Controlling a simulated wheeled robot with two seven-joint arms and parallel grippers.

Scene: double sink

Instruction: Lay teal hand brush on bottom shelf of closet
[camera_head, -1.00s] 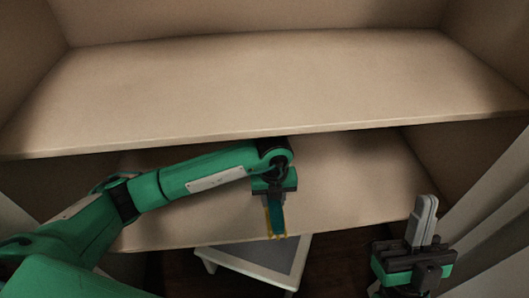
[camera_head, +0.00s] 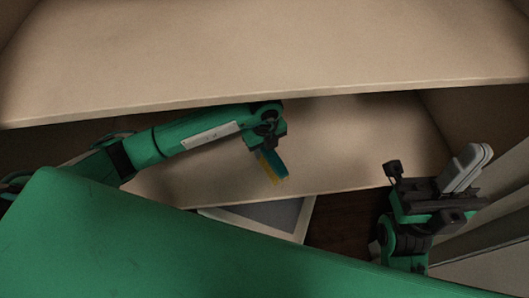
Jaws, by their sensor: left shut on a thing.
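The teal hand brush (camera_head: 280,163) with yellowish edges is held in my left gripper (camera_head: 268,153), which is shut on it. The brush points down and slightly right, over the lower shelf near its front edge. Whether it touches the shelf I cannot tell. The lower visible closet shelf (camera_head: 340,150) is a bare tan board; the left arm covers its left part. My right gripper (camera_head: 466,168) is at the right, in front of the closet, apart from the brush. Its grey fingers appear close together, with nothing seen between them.
An upper tan shelf (camera_head: 250,50) stands above my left arm, empty. A pale framed panel with a grey top (camera_head: 270,213) lies low, below the shelf edge. White closet doors (camera_head: 500,225) flank the right. The lower shelf's right part is free.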

